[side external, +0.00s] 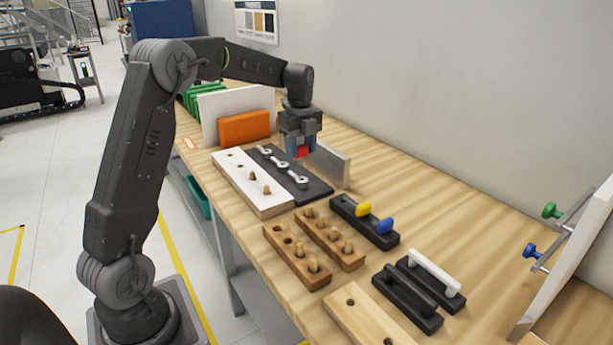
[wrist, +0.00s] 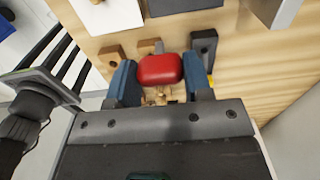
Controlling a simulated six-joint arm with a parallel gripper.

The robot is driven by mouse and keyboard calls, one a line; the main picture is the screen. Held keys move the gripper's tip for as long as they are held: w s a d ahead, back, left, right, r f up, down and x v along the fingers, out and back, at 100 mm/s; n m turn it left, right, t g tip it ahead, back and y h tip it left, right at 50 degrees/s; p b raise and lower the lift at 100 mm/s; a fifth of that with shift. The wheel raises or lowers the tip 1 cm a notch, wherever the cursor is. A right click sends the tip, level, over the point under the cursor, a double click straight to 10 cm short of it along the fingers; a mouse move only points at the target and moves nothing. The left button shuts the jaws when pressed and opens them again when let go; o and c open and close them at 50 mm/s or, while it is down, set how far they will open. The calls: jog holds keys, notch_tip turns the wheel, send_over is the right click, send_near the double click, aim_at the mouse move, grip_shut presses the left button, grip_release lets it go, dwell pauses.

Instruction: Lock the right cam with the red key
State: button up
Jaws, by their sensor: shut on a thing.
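My gripper (side external: 300,152) is shut on the red key (side external: 302,152), which sits between its blue fingertips. In the wrist view the red head of the key (wrist: 160,69) fills the space between the fingers; its lower end is hidden. A dark board (side external: 318,190) with a row of silver cams lies on the bench: one at the far end (side external: 264,150), one in the middle (side external: 281,164) and one at the near end (side external: 302,181). The gripper is held above the board's far right side, apart from the cams.
A white board (side external: 245,187) with wooden pegs lies beside the dark board. A grey upright plate (side external: 328,163) stands close behind the gripper. A black rack (side external: 350,212) holds a yellow key (side external: 363,208) and a blue key (side external: 385,226). Wooden peg blocks (side external: 297,258) lie nearer.

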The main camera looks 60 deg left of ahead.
dwell(0.4)
jog(key=shift+w+a+f, duration=0.6)
jog(key=shift+a+f, duration=0.25)
jog(key=shift+f, duration=0.4)
jog(key=shift+w+a+f, duration=0.6)
jog(key=shift+a+f, duration=0.25)
jog(key=shift+f, duration=0.4)
jog(key=shift+w+a+f, duration=0.6)
jog(key=shift+a+f, duration=0.25)
jog(key=shift+f, duration=0.4)
jog(key=shift+f, duration=1)
jog(key=m, duration=0.4)
jog(key=shift+m, duration=0.4)
jog(key=shift+a, duration=0.1)
